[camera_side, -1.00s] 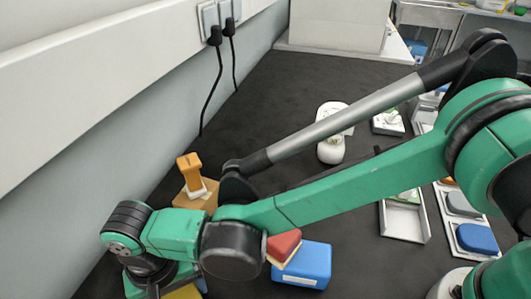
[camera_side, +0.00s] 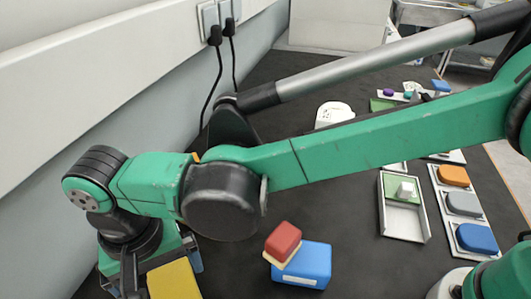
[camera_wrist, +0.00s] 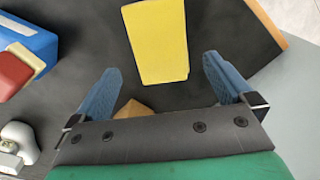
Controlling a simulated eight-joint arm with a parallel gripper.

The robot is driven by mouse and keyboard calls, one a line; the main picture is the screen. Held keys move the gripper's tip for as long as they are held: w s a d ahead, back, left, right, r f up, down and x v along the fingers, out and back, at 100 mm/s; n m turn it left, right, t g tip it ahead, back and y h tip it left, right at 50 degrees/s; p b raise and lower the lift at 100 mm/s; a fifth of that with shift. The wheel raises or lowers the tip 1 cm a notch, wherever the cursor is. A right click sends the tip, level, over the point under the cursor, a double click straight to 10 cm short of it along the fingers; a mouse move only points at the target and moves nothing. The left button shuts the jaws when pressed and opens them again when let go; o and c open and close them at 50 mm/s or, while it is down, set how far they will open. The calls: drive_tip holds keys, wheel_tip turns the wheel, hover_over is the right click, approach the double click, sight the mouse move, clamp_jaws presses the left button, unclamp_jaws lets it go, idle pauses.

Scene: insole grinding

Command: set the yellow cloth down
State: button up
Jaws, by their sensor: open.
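The yellow cloth (camera_wrist: 157,42) lies flat on the dark table in the wrist view, a blocky yellow shape beyond my fingertips. It also shows at the lower edge of the side view (camera_side: 173,280), partly cut off by the frame. My gripper (camera_wrist: 163,80) is open with its blue fingers spread wide. Nothing is between the fingers, and the cloth lies ahead of them, apparently apart from them. In the side view my wrist hides most of the gripper.
A blue box (camera_side: 303,265) with a red and cream block (camera_side: 283,245) leaning on it stands to the right. A tan block (camera_wrist: 133,108) shows partly behind my gripper. A white device (camera_side: 332,114) and trays (camera_side: 405,210) are farther off. The table's wooden edge (camera_wrist: 268,22) is near the cloth.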

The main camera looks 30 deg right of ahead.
sight(174, 293)
wheel_tip(174, 293, up, 5)
drive_tip(key=w+d+r+t+y, duration=0.1)
drive_tip(key=w+d+r, duration=0.2)
drive_tip(key=d, duration=0.5)
drive_tip(key=w+d+r+t, duration=0.1)
drive_tip(key=w+d+r, duration=0.15)
drive_tip(key=d, duration=0.55)
drive_tip(key=s+d+f+t, duration=0.2)
drive_tip(key=d, duration=0.7)
drive_tip(key=s+d+f+t+h, duration=0.1)
drive_tip(key=s+d+t, duration=0.1)
drive_tip(key=d, duration=0.7)
drive_tip(key=shift+s+d+f+t, duration=0.3)
drive_tip(key=shift+f+t, duration=0.1)
drive_tip(key=shift+t, duration=0.2)
